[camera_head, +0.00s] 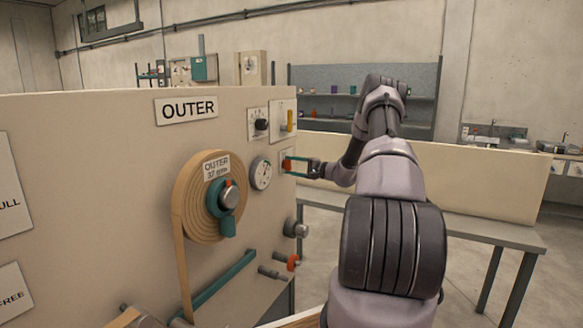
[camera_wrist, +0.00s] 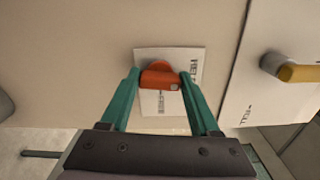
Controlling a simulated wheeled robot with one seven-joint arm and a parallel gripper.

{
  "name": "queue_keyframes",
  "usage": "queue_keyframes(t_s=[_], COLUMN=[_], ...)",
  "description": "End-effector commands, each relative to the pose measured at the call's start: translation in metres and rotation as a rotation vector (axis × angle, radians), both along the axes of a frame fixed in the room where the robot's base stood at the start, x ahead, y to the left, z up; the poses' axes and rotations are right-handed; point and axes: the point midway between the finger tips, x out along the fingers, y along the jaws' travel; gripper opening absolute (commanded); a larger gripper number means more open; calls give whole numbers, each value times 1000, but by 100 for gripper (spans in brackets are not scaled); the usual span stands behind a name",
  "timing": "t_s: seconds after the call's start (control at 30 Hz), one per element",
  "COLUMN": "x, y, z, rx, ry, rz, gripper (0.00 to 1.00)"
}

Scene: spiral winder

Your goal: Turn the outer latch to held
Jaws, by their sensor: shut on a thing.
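My gripper (camera_head: 290,165) is at the right end of the OUTER panel, with its teal fingers shut on the small orange latch (camera_head: 287,166). In the wrist view, the fingers stand on both sides of the orange latch (camera_wrist: 160,76). The latch sits on a white label plate (camera_wrist: 150,58). The word at the plate's right edge seems to read HELD, printed sideways. Other small lettering lies below the latch and is too small to read surely. The latch looks to lie across the picture, its end towards the right finger. My fingers hide part of the plate.
A round gauge (camera_head: 261,173) sits left of the latch, and a yellow lever (camera_head: 289,120) is above it. A tape roll (camera_head: 204,196) hangs on the panel. Another orange handle (camera_head: 292,262) is lower down. A grey-topped table (camera_head: 480,231) stands behind my arm.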

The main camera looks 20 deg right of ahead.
Motion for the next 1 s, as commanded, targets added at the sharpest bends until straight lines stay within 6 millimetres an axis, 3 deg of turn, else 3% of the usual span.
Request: queue_keyframes(t_s=[0.83,0.87,0.9,0.93,1.0], x=[-1,-1,-1,-1,0], y=[-1,-1,-1,0,0], z=[-2,-2,-2,-2,-2], rx=[-109,-109,-109,-108,-108], ry=[-81,-81,-81,-81,-81], rz=[0,0,0,0,0], gripper=[7,70,85,92,92])
